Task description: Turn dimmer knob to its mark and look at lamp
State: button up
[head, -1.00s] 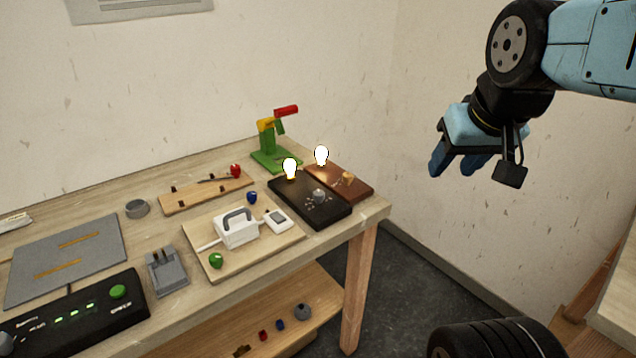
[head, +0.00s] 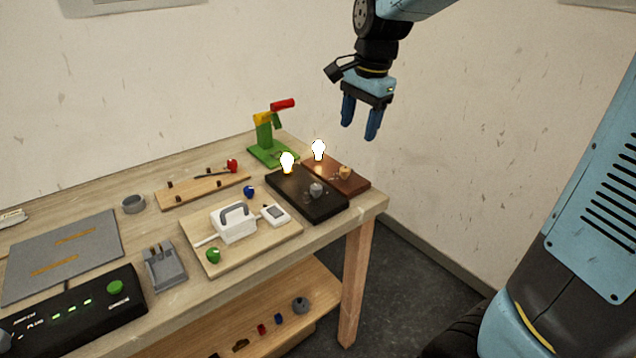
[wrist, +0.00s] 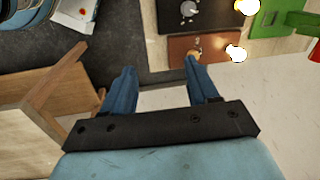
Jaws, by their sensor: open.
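Two lamp boards stand at the right end of the bench. The black board (head: 322,208) carries a grey dimmer knob (head: 316,190) with marks around it and a lit bulb (head: 287,161). The brown board (head: 355,186) beside it carries a tan knob (head: 345,172) and a lit bulb (head: 318,150). My gripper (head: 359,130) is open and empty, in the air above and right of the boards, fingers pointing down. In the wrist view the grey knob (wrist: 189,9) and both bulbs show beyond the fingertips. The tan knob is partly hidden by a finger.
A green stand (head: 266,145) with a red arm is behind the boards. A wooden plate (head: 283,238) with a white block and meter lies left. A black control box (head: 75,310) stands front left. The floor right of the bench is clear.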

aim_at(316, 186)
jog(key=w+a+f+m+g+h, duration=0.1)
jog(key=w+a+f+m, duration=0.3)
jog(key=w+a+f, duration=0.4)
jog(key=f, duration=0.8)
jog(key=s+f, duration=0.1)
jog(key=f, duration=0.2)
jog(key=shift+s+a+f, duration=0.1)
jog(key=shift+a+f, duration=0.25)
jog(key=shift+f, duration=0.05)
jog(key=c, duration=1)
